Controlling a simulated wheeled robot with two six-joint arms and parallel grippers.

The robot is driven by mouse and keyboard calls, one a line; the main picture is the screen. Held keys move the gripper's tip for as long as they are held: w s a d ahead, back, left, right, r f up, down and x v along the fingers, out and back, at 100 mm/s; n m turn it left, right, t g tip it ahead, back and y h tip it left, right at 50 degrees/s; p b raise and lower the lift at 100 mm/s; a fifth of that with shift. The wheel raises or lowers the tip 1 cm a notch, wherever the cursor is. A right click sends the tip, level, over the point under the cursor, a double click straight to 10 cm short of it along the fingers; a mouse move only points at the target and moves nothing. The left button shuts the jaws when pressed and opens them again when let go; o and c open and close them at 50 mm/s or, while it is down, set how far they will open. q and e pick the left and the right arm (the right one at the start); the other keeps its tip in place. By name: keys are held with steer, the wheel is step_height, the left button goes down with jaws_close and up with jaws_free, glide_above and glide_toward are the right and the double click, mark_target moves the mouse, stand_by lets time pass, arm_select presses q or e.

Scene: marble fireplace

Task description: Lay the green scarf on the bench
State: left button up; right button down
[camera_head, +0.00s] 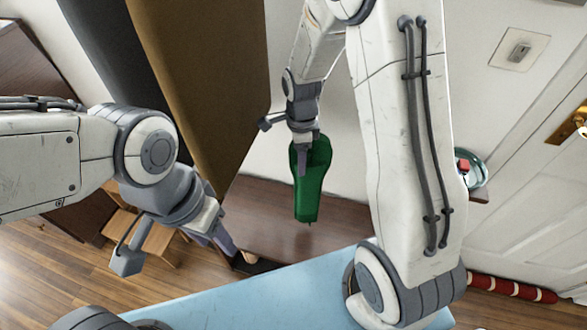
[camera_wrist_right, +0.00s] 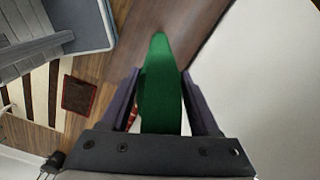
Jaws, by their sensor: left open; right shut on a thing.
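The green scarf (camera_head: 309,190) hangs from my right gripper (camera_head: 303,160) in the head view, with its lower end above the brown wooden bench (camera_head: 345,236). In the right wrist view the scarf (camera_wrist_right: 160,90) lies between the two fingers of my right gripper (camera_wrist_right: 163,105), which is shut on it. The bench (camera_wrist_right: 188,35) shows beyond the scarf there. I cannot tell how far the scarf's lower end is from the bench top. My left gripper (camera_head: 172,250) is open and empty, to the left of the bench.
Brown and dark hanging coats or cloths (camera_head: 205,70) fill the upper left. A white door (camera_head: 530,190) with a brass handle stands at the right. A red and white roll (camera_head: 510,289) lies on the floor by it. My light blue base top is in front.

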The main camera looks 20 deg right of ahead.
mark_target(308, 188)
step_height(308, 188, down, 6)
steer(key=w+a, duration=0.1)
steer(key=w, duration=0.1)
steer(key=shift+a+r, duration=0.15)
steer(key=shift+r, duration=0.1)
steer(key=shift+w, duration=0.1)
steer(key=shift+f, duration=0.2)
steer(key=shift+c, duration=0.6)
jaws_free()
